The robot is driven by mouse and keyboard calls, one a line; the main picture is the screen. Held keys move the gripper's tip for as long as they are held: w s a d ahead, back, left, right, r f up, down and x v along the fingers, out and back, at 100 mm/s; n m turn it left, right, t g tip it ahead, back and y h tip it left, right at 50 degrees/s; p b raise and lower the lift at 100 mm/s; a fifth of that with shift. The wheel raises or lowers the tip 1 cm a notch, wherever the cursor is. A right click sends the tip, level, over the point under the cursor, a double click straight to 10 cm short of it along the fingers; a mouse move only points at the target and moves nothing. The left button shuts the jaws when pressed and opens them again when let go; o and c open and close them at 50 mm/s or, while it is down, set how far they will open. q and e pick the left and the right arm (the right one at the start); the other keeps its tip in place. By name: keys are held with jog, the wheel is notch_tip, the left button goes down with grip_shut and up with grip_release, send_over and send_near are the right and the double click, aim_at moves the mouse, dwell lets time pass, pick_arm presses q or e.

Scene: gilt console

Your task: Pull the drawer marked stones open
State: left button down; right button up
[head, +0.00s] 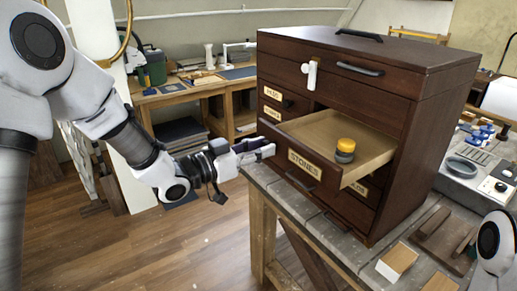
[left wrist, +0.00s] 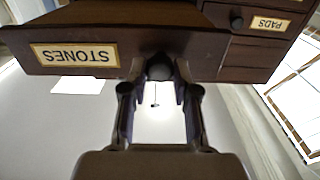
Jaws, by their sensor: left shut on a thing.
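The drawer marked STONES (head: 318,166) stands pulled out of the dark wooden chest (head: 390,88), its pale inside showing. Its label also shows upside down in the left wrist view (left wrist: 74,55). A small round thing (head: 345,150) with a yellow top and dark lower part stands in the drawer. My left gripper (head: 268,148) is at the left part of the drawer front. In the left wrist view my left gripper (left wrist: 160,80) is shut on the drawer's dark round knob (left wrist: 159,67). My right gripper is not in view.
The chest stands on a grey plank bench (head: 340,250). Wooden blocks (head: 397,261) lie at its front right. Other drawers, one marked PADS (left wrist: 269,24), surround the open one. Open floor (head: 190,240) lies left of the bench. A workbench (head: 200,90) stands behind.

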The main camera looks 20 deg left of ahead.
pick_arm(q)
jog(key=shift+r, duration=0.1)
jog(key=c, duration=0.9)
grip_release()
jog(key=shift+a, duration=0.1)
jog(key=v, duration=1.2)
